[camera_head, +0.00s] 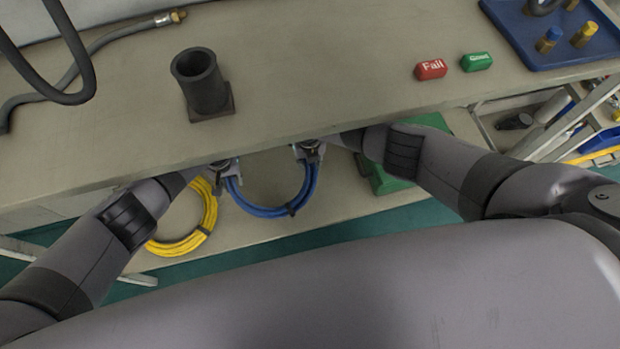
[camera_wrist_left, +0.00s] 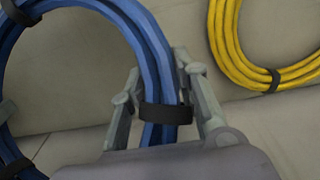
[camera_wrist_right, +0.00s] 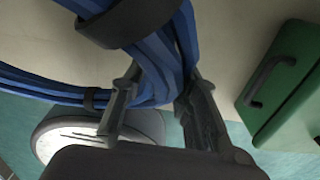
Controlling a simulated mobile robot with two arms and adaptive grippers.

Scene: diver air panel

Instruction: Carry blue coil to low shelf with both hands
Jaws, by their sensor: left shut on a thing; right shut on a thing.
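The blue coil (camera_head: 272,211) is a ring of blue hose bound with black bands. In the head view it shows below the tabletop's front edge, over the low shelf (camera_head: 262,228); its far part is hidden by the tabletop. My left gripper (camera_wrist_left: 160,110) is shut on the coil at a black band. My right gripper (camera_wrist_right: 160,95) is shut on the coil's other side. In the head view my left gripper (camera_head: 224,170) and right gripper (camera_head: 308,150) are partly under the table edge. I cannot tell whether the coil touches the shelf.
A green case (camera_head: 385,185) stands at right, beside my right arm. The tabletop (camera_head: 300,90) overhangs, carrying a dark holder (camera_head: 205,95), red Fail block (camera_head: 431,69) and green Good block (camera_head: 476,62).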

